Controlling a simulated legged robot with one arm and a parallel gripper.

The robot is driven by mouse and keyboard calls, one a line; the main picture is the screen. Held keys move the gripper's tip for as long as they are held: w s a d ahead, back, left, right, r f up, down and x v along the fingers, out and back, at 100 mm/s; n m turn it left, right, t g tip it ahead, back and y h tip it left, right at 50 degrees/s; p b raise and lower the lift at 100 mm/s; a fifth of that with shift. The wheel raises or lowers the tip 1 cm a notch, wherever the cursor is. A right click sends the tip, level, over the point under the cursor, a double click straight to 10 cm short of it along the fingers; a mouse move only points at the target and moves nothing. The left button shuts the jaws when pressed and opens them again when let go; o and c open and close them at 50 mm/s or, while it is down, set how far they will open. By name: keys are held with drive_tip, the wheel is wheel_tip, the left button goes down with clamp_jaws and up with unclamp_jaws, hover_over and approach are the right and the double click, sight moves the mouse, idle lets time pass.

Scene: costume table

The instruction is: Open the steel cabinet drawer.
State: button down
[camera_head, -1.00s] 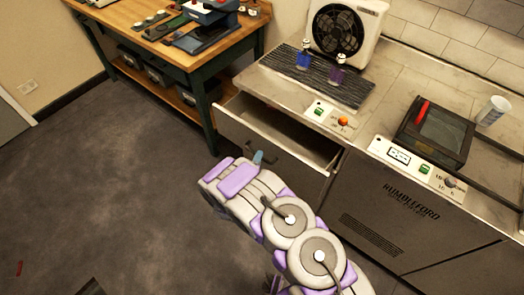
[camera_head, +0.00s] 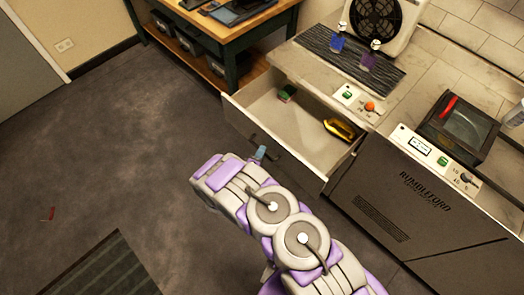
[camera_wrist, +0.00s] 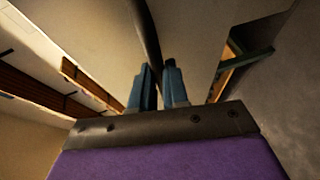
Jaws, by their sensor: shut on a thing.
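The steel cabinet drawer (camera_head: 240,116) stands well pulled out below the counter in the head view, its inside showing. A green and dark item (camera_head: 287,92) lies at its left back, and a yellow item (camera_head: 340,129) lies at its right. My gripper (camera_head: 260,153) is at the dark bar handle (camera_head: 262,141) on the drawer's front. In the wrist view my blue fingers (camera_wrist: 158,88) are shut on the dark handle bar (camera_wrist: 146,35), which runs up away from between them. My arm hides part of the floor below the drawer.
A grey cabinet front (camera_head: 420,205) stands right of the drawer. A green workbench (camera_head: 245,45) stands left. The floor (camera_head: 130,140) is mostly clear.

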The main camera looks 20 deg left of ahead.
drive_tip(key=shift+d+f, duration=0.1)
drive_tip(key=shift+f, duration=0.05)
drive_tip(key=c, duration=1.1)
unclamp_jaws()
drive_tip(key=shift+s+d+r+p, duration=0.1)
drive_tip(key=shift+s+r+p, duration=0.45)
drive_tip(key=shift+s+p, duration=1.9)
drive_tip(key=shift+s+d+r+p, duration=0.1)
drive_tip(key=shift+s+r+p, duration=0.45)
drive_tip(key=shift+s+p, duration=1.85)
drive_tip(key=shift+s+d+r+p, duration=0.1)
drive_tip(key=shift+s+r+p, duration=0.8)
drive_tip(key=shift+s, duration=2.75)
drive_tip(key=shift+w+a+f, duration=0.1)
drive_tip(key=shift+f, duration=0.25)
